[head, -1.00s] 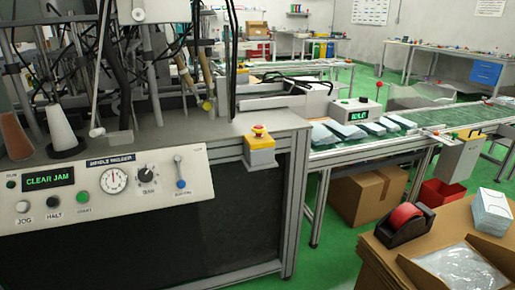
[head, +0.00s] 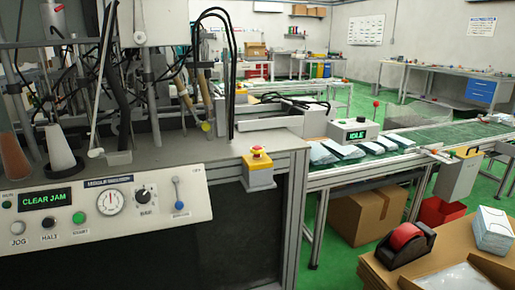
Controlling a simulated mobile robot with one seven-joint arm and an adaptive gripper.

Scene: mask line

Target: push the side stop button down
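The side stop button is a red mushroom button (head: 258,152) on a yellow box (head: 258,167). It is mounted at the right front corner of the grey machine bench (head: 150,158). The button stands clear, with nothing touching it. How far it is pressed cannot be told at this size. My gripper is not in view.
The control panel (head: 100,208) at left reads CLEAR JAM. A conveyor (head: 440,133) with several packs and an IDLE display (head: 354,132) runs to the right. A cardboard box (head: 368,213) sits below. A tape dispenser (head: 405,246) is at lower right. Green floor shows between.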

